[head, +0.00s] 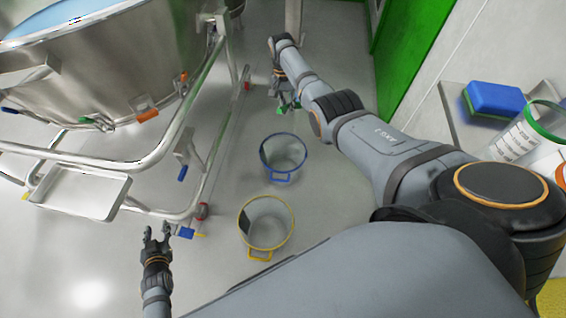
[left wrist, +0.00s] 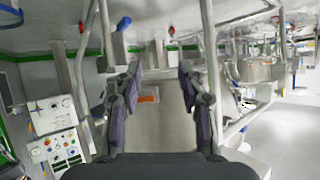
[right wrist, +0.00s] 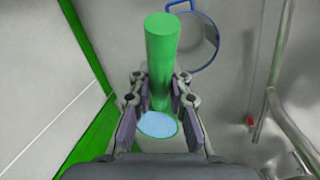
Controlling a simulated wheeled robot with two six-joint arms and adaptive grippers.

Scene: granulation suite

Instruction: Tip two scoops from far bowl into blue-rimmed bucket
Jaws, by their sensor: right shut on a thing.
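My right gripper (head: 288,103) is shut on the green scoop (right wrist: 160,60), up beyond the blue-rimmed bucket (head: 298,152). In the right wrist view a speckled pale-blue surface shows between the fingers, at the base of the green cylinder; it looks like powder in the scoop. A large steel bowl (head: 140,75) with pale-blue contents is at upper left. Part of another steel vessel (head: 237,7) shows behind it. My left gripper (head: 157,236) is open and empty.
A yellow-rimmed bucket (head: 266,226) stands in front of the blue-rimmed one. A tubular steel frame (head: 165,150) runs beside the bowl. A side shelf at right holds a blue sponge (head: 494,99) and a green-rimmed beaker (head: 525,135).

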